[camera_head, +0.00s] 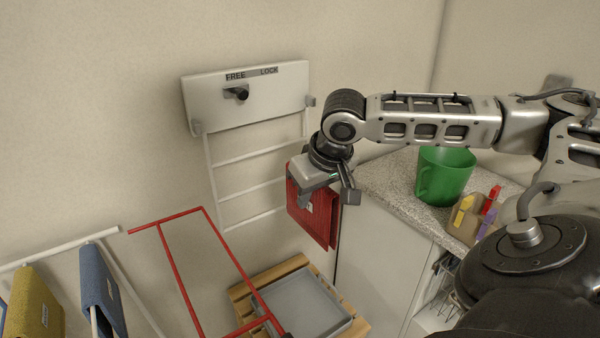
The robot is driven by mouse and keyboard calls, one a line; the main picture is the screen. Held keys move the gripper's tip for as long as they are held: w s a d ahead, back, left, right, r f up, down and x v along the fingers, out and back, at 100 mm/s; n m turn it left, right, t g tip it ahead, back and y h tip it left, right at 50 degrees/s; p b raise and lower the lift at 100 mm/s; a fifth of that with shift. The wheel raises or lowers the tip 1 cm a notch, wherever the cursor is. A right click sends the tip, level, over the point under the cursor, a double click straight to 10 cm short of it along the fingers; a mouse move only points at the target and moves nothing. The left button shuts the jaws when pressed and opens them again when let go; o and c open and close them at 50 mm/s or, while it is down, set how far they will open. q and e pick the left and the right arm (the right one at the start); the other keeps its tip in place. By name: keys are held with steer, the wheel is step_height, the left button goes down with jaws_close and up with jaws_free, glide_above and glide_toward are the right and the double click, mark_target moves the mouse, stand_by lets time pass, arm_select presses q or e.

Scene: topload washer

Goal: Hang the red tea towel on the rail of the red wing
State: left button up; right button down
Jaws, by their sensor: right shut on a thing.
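My right gripper (328,194) is shut on the red tea towel (314,222). The towel hangs down from the gripper, in front of the white wall rack and left of the counter's edge. The red wing (182,275) is a red-barred frame at the lower left, sticking out with open bars. The towel is to the right of the red wing and apart from it. The gripper hides part of the towel's top. My left gripper is not in view.
A white wall panel (260,104) marked FREE and LOCK has a dark knob. A yellow towel (36,305) and a blue towel (100,285) hang at lower left. A grey tray (338,327) sits on a wooden stand. The counter (391,188) holds a green bucket (440,178) and a peg holder (465,232).

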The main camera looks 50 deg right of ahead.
steer(key=a, duration=0.1)
steer(key=b, duration=0.3)
glide_above(242, 270)
steer(key=shift+f, duration=1.6)
steer(key=shift+f+b, duration=0.45)
steer(key=shift+f, duration=0.2)
steer(key=shift+f+b, duration=1.25)
steer(key=shift+f, duration=1.8)
steer(key=shift+f+b, duration=0.4)
steer(key=shift+f, duration=0.5)
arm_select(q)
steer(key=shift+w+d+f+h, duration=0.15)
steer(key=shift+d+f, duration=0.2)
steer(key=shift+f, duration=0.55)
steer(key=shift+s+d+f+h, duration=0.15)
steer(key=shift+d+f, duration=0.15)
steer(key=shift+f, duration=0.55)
arm_select(e)
steer(key=shift+f, duration=0.6)
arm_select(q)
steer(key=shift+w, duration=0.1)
